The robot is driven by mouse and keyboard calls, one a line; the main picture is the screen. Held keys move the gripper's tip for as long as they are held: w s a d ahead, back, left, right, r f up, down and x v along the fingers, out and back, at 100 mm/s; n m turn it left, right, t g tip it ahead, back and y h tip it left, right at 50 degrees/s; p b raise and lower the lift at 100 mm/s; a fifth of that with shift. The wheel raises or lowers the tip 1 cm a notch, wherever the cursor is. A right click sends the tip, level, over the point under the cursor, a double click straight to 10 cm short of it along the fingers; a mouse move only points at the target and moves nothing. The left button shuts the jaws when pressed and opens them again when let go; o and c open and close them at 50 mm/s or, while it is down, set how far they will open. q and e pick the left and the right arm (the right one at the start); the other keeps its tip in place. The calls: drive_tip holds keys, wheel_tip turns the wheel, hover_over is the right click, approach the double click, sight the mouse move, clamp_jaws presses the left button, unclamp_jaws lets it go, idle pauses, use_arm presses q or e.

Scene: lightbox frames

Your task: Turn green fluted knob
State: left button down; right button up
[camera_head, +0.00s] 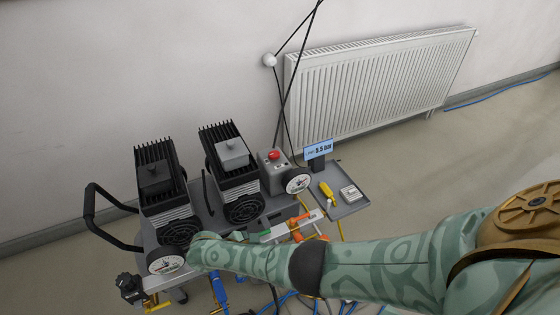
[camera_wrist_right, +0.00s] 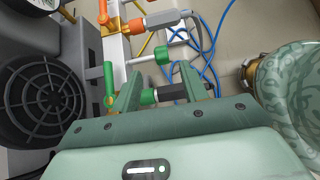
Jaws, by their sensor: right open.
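A short green cylindrical knob (camera_wrist_right: 163,53) sits on a pale stem from the white manifold in the right wrist view; its flutes are too small to make out. My right gripper (camera_wrist_right: 160,68) is open, its two green fingers reaching toward the knob. The knob shows in the gap just beyond the fingertips; I cannot tell if they touch it. A green fitting (camera_wrist_right: 148,97) with a black part lies across the view between the fingers. In the head view my right arm covers part of the manifold (camera_head: 282,229). My left gripper is not in view.
Orange parts (camera_wrist_right: 136,26) and a green lever (camera_wrist_right: 108,75) are on the manifold close by. A black fan grille (camera_wrist_right: 42,100) lies left of the gripper. Blue hoses (camera_wrist_right: 210,65) lie beyond. A grey tray (camera_head: 350,207) holds a yellow-handled tool (camera_head: 327,190).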

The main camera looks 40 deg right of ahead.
drive_tip(key=b+x, duration=0.2)
drive_tip(key=x, duration=0.6)
drive_tip(key=shift+a+f+b, duration=0.1)
drive_tip(key=shift+f+b, duration=0.05)
drive_tip(key=shift+b, duration=0.2)
drive_tip(key=shift+s+d+f, duration=0.15)
drive_tip(key=shift+d+f, duration=0.25)
drive_tip(key=shift+d, duration=0.1)
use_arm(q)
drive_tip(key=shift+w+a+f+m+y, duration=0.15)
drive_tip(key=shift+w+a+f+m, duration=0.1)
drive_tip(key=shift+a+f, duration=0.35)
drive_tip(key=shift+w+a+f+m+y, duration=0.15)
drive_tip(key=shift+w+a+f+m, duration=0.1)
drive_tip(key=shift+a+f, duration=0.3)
use_arm(e)
drive_tip(key=shift+r, duration=0.1)
clamp_jaws()
